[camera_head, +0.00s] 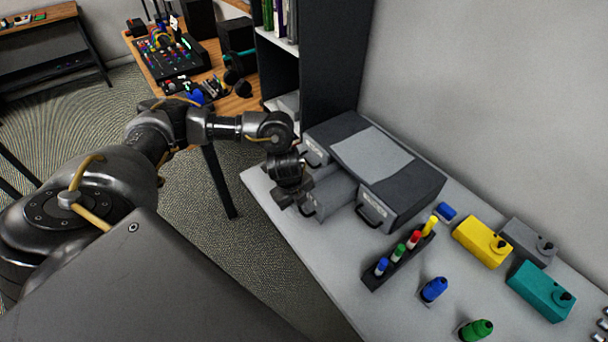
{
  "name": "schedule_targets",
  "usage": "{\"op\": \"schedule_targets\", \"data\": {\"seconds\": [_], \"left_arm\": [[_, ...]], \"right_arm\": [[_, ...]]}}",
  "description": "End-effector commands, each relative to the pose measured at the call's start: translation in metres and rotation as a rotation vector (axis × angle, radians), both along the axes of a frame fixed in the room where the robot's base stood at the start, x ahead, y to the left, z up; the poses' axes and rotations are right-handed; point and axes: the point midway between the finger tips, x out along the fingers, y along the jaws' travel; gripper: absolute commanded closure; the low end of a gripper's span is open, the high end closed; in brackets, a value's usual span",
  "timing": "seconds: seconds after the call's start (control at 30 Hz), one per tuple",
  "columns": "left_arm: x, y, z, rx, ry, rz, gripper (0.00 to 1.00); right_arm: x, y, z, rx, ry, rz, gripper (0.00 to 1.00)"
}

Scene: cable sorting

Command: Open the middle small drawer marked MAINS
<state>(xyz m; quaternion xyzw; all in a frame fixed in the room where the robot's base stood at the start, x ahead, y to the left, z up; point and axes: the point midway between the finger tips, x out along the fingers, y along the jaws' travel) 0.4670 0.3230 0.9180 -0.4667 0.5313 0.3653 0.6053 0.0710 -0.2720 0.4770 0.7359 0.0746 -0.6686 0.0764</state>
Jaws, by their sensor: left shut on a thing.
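A dark grey drawer unit (415,185) with a lighter panel on top stands on the white counter against the wall. Its small drawers face left in a row. The middle drawer (335,193) sticks out well beyond its neighbours. The far drawer (314,155) and the near drawer (376,208) sit in the unit, each with a handle and a label too small to read. My left gripper (304,205) is at the front of the middle drawer, shut on its handle. The gripper hides most of that front and any marking. My right gripper is out of view.
A marker rack (398,262) stands close in front of the unit. Blue (434,290) and green (477,329) bottles and yellow (482,243), grey (527,243) and teal (541,291) boxes stand right. A dark shelf (345,60) rises behind the unit. Floor lies open left of the counter.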

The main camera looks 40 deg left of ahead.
Motion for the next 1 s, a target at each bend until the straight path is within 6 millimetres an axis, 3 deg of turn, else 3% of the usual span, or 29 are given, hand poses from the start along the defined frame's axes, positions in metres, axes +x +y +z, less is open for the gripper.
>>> {"op": "schedule_targets", "data": {"seconds": [0.07,0.1,0.23,0.63,1.0], "left_arm": [[0.000,0.000,-0.001,0.000,0.001,0.000,1.00],[0.000,0.000,-0.001,0.000,0.001,0.000,0.86],[0.000,0.000,0.000,0.000,0.001,0.000,0.69],[0.000,0.000,0.009,-0.001,-0.002,-0.001,0.69],[-0.012,0.004,0.082,0.001,-0.005,-0.002,0.69]], "right_arm": [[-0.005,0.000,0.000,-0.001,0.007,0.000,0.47],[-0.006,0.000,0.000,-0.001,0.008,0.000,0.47],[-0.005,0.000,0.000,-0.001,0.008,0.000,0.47],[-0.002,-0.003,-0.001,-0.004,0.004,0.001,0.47],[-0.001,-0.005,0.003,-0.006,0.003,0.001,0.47]]}}
